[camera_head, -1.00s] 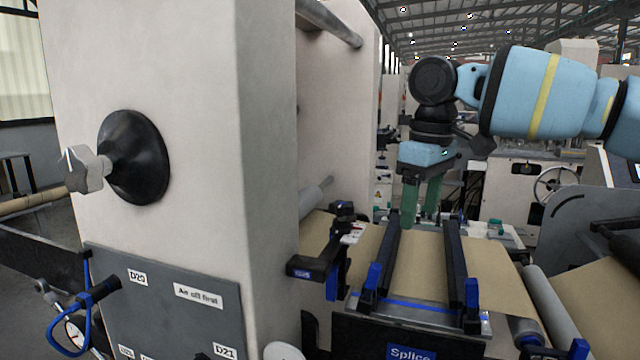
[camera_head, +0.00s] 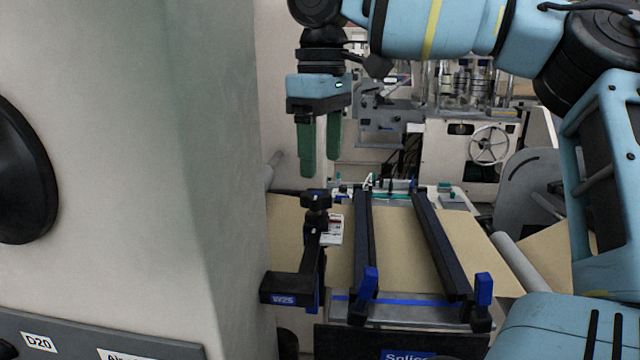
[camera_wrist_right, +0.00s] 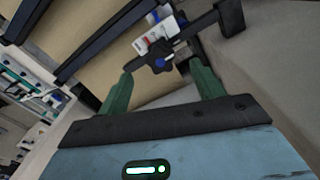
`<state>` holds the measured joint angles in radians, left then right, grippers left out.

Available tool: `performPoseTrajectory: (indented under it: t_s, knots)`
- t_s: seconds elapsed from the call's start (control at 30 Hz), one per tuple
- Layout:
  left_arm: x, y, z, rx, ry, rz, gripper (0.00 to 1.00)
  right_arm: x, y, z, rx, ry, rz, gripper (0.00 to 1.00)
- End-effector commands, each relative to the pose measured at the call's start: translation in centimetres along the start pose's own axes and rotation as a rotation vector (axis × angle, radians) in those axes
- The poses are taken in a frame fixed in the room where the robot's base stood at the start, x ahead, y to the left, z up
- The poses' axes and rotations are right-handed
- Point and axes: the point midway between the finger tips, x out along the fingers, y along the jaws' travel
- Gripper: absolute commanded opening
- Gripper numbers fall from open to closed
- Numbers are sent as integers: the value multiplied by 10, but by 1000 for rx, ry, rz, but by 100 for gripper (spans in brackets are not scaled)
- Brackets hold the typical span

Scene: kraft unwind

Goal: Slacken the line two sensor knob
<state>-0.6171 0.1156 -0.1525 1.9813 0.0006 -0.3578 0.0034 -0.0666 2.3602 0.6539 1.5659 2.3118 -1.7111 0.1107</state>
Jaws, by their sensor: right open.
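A black sensor bracket (camera_head: 310,258) with a blue label, which seems to read W2S, stands at the left edge of the brown paper web. In the right wrist view the knob lies between and just beyond the fingertips (camera_wrist_right: 162,82). My left gripper is not in view.
A large pale machine column (camera_head: 200,150) fills the left, with a black round hub (camera_head: 22,180). Two dark bars (camera_head: 440,245) with blue end clamps cross the paper web (camera_head: 400,240) right of the bracket. A grey roller lies farther right. The air above the web is clear.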

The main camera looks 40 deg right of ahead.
Motion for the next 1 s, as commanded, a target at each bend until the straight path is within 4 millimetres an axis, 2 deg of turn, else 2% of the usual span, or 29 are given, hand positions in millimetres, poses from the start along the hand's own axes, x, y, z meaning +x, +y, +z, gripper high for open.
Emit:
performPoseTrajectory:
  t_s: [0.1,0.33,0.5,0.77,1.0]
  knots:
    - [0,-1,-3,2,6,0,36,20,0,1,0,-3,-1,67]
    - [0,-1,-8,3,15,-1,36,48,0,1,0,-2,0,67]
    - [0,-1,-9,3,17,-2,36,57,0,1,1,-1,0,67]
    - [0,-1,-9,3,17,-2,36,58,0,0,1,0,0,67]
    - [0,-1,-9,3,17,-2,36,58,0,0,1,0,0,35]
